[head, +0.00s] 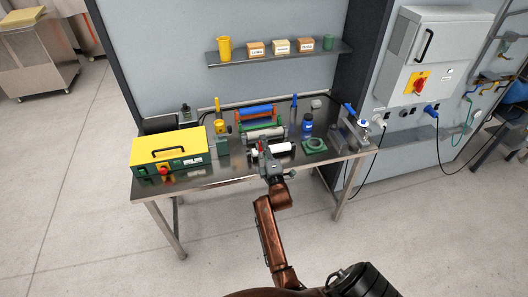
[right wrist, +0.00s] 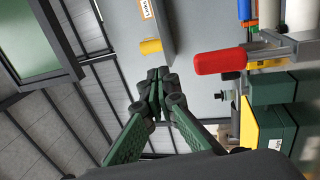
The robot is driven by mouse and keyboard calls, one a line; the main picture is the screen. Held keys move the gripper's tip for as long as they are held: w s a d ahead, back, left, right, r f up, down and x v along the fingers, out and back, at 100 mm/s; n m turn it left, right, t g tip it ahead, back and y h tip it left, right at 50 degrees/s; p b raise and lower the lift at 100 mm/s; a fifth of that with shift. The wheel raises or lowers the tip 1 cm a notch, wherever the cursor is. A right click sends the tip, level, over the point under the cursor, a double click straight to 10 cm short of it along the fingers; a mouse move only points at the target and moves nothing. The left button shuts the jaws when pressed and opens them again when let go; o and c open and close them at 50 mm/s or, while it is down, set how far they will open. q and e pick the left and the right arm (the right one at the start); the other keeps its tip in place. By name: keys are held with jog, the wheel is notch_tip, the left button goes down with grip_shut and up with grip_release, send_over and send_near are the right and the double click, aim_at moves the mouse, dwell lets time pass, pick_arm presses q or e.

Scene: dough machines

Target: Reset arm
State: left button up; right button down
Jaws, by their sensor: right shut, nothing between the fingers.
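My right arm, copper-brown, reaches up from the bottom of the head view over the front edge of the steel table (head: 232,180). Its gripper (head: 265,155) is over the table, by a white roller (head: 278,149). In the right wrist view the gripper's green-padded fingers (right wrist: 157,88) meet at their tips with nothing between them. A red handle (right wrist: 218,61) shows close by to the right of the fingertips, apart from them. My left gripper is not in view.
A yellow-and-green machine (head: 168,150) stands at the table's left end. Rollers, a blue bottle (head: 307,122) and a metal machine (head: 350,134) stand further right. A wall shelf (head: 280,57) holds a yellow jug (head: 225,48) and boxes. Floor in front is clear.

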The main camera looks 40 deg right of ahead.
jog(key=shift+r, duration=2.05)
